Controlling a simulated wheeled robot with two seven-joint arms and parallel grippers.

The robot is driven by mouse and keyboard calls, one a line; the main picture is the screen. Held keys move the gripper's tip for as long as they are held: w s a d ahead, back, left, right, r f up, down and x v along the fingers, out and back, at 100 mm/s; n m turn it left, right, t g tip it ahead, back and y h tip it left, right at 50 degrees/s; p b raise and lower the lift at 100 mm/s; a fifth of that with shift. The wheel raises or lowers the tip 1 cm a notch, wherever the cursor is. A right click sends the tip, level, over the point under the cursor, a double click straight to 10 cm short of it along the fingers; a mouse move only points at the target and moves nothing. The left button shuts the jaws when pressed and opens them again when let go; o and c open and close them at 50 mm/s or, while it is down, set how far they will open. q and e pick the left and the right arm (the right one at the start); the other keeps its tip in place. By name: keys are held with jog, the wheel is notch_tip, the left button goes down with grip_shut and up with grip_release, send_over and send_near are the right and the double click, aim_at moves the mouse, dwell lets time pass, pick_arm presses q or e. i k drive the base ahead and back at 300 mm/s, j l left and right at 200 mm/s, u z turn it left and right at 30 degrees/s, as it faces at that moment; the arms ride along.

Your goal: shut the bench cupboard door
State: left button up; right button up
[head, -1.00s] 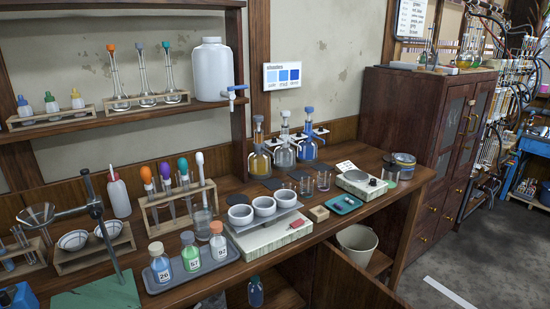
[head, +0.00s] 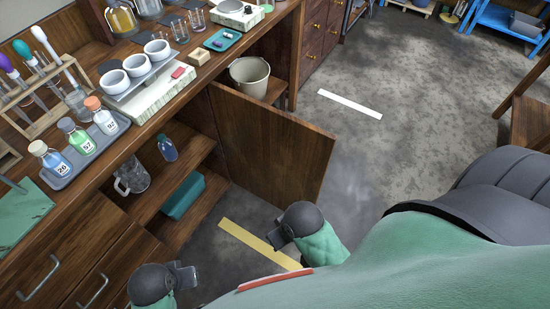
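The bench cupboard door (head: 268,150) is a dark brown wooden panel. It stands wide open in the head view, swung out from the bench front over the floor. The open cupboard behind and left of it shows wooden shelves (head: 180,143). On them are a glass mug (head: 131,178), a small blue bottle (head: 167,148) and a teal box (head: 183,196).
A beige bucket (head: 249,79) stands in the open bay beyond the door. Drawers (head: 75,270) are at lower left. Bottles stand in a grey tray (head: 64,181) on the bench. Grey floor (head: 390,135) right of the door is clear, with a white strip (head: 337,103).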

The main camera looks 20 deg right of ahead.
aim_at(282, 159)
jog(key=l+u, duration=0.4)
jog(key=l, duration=0.65)
jog(key=l+u, duration=0.4)
jog(key=l, duration=0.7)
jog(key=k, duration=0.05)
